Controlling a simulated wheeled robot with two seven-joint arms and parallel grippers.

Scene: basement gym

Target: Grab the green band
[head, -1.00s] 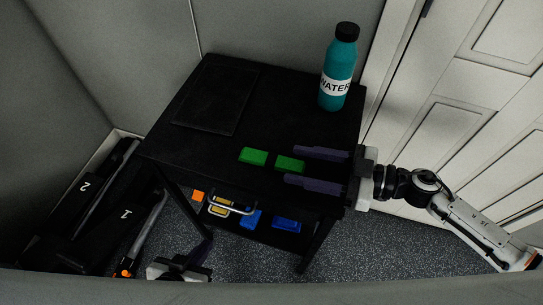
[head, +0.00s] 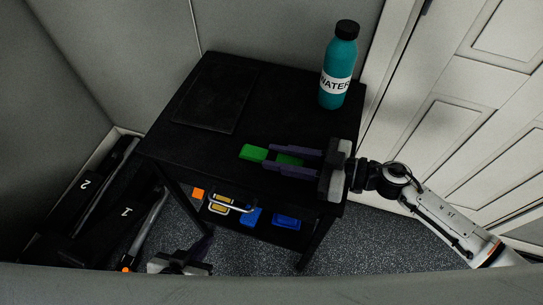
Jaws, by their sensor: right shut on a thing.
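A teal water bottle (head: 339,70) stands at the table's back right. A flat dark panel (head: 215,97) lies at the back left. Blue pieces (head: 286,221), an orange piece (head: 198,194) and a yellow piece (head: 221,202) sit below the top. A white door (head: 455,120) is to the right.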

